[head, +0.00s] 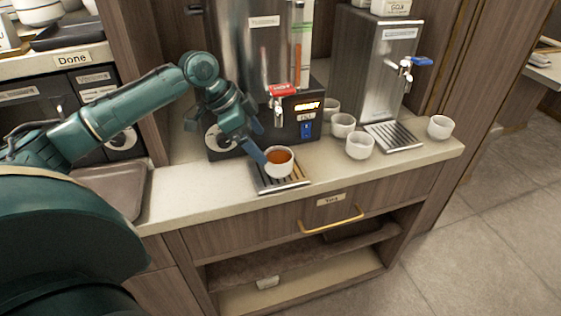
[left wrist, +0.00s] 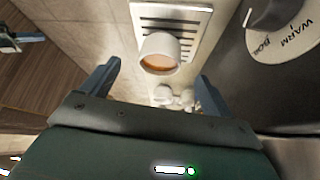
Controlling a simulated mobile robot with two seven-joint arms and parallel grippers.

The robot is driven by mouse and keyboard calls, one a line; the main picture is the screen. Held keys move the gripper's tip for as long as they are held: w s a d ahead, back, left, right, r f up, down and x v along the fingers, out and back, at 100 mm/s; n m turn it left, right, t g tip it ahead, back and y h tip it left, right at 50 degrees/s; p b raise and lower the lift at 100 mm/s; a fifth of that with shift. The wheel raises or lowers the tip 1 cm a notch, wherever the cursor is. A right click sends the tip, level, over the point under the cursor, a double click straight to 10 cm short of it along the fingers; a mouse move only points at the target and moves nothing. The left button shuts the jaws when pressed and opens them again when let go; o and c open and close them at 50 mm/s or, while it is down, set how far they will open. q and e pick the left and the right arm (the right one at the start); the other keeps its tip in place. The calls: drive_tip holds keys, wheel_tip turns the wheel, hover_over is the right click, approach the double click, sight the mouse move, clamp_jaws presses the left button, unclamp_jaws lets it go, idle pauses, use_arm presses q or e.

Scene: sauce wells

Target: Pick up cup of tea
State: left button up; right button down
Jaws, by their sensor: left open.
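A white cup of tea (head: 279,163), filled with reddish-brown liquid, stands upright on the slotted drip tray (head: 264,187) below the hot-water tap. My left gripper (head: 257,148) is just left of and behind the cup, pointing down towards it. In the left wrist view my left gripper (left wrist: 158,70) has its two blue fingers wide apart and empty. The cup (left wrist: 160,53) shows beyond the fingertips, between them in the picture. The head view does not show clearly whether a finger touches the cup.
The metal boiler (head: 262,50) with its red-handled tap (head: 280,91) stands close behind the cup. Several empty white cups, one of them near the edge (head: 440,127), stand to the right by a second dispenser (head: 380,70). A brown tray (head: 118,190) lies left.

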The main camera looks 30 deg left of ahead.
sight(275, 161)
use_arm(q)
drive_tip(key=x, duration=0.8)
drive_tip(key=shift+w+f+p, duration=0.2)
drive_tip(key=shift+f+p, duration=0.1)
drive_tip(key=shift+f, duration=0.05)
drive_tip(key=shift+c, duration=0.6)
drive_tip(key=c, duration=1)
drive_tip(key=shift+r, duration=0.1)
drive_tip(key=shift+c, duration=0.8)
